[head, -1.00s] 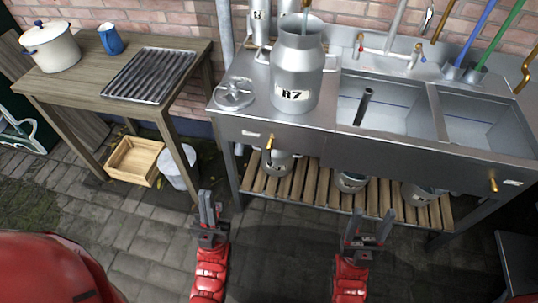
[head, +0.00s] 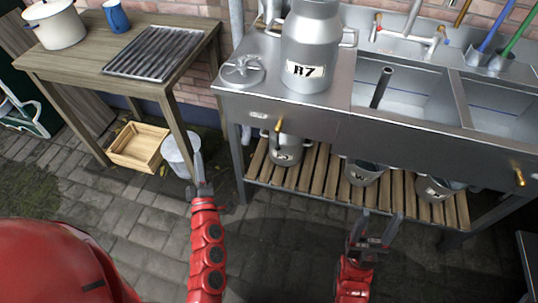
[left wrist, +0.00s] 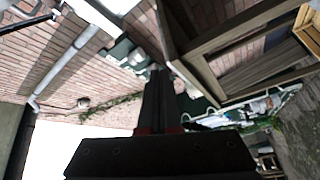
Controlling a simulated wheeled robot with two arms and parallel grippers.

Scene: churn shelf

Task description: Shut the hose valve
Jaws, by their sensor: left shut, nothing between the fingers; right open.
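Two brass valve handles show on the front of the steel sink bench in the head view. One brass valve (head: 279,124) is below the churn, its handle pointing roughly down; the other brass valve (head: 520,176) is at the right end. I cannot tell which is the hose valve, and no hose is clearly seen at either. My left gripper (head: 198,168) is shut and empty, pointing up, left of and lower in the picture than the nearer valve; its closed fingers fill the middle of the left wrist view (left wrist: 158,95). My right gripper (head: 378,228) is open and empty, in front of the bench.
The churn marked R7 (head: 309,45) stands on the bench beside a round metal lid (head: 242,70). Smaller cans stand on the slatted lower shelf (head: 318,178). A wooden table (head: 48,62), a crate (head: 138,147) and a white bucket (head: 180,152) are at left. The paving before the bench is clear.

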